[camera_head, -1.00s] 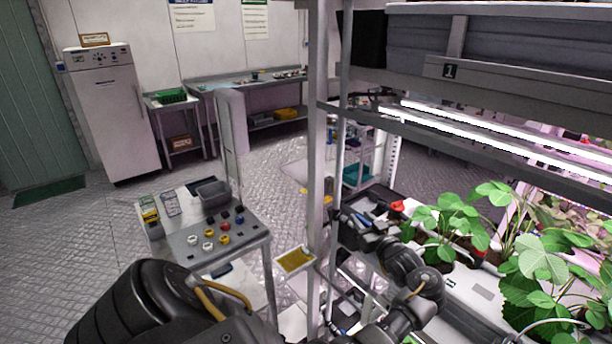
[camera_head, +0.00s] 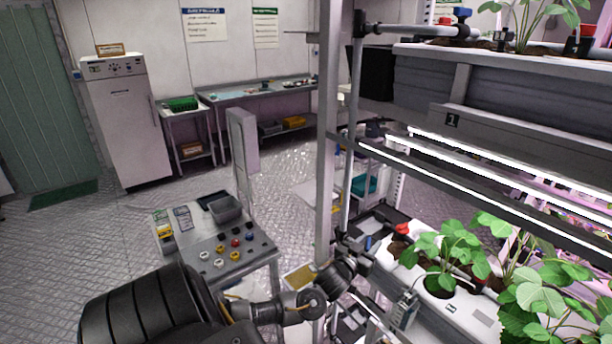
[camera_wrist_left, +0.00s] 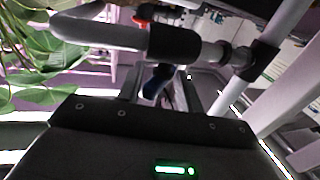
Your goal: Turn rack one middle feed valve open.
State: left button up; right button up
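Rack one carries a "1" plate (camera_head: 452,121). At its middle level, a red-handled fitting (camera_head: 402,230) sits at the near end of the white plant trough. A blue lever (camera_wrist_left: 155,82) shows in the left wrist view, below a grey pipe with black fittings (camera_wrist_left: 174,42). My left gripper (camera_wrist_left: 161,97) is open, with one finger on each side of the blue lever; contact cannot be told. In the head view my left arm reaches to the rack's near post, and its fingers are hard to make out. My right gripper is out of view.
The rack's upright post (camera_head: 326,130) stands close beside my left arm. Leafy plants (camera_head: 450,250) fill the trough on the right. A small table (camera_head: 190,252) with coloured knobs stands at left. The floor behind it is open.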

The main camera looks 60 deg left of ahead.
pick_arm(q)
jog(key=m+h, duration=0.2)
jog(key=shift+a+h+b, duration=0.15)
jog(key=shift+h+b, duration=0.15)
jog(key=shift+h, duration=0.1)
jog(key=s+b, duration=0.4)
jog(key=s, duration=0.7)
jog(key=s+a+f+g+b, duration=0.1)
jog(key=s+f+g, duration=0.1)
jog(key=f, duration=0.9)
jog(key=s+a+f+g+y+b, duration=0.1)
jog(key=s+f, duration=0.3)
jog(key=f, duration=0.8)
jog(key=s+a+f+g+y+b, duration=0.1)
jog(key=s+f+g, duration=0.2)
jog(key=f, duration=0.9)
jog(key=shift+s+a+f+m+g, duration=0.2)
jog(key=shift+a+f+m+g, duration=0.1)
jog(key=shift+m+g, duration=0.1)
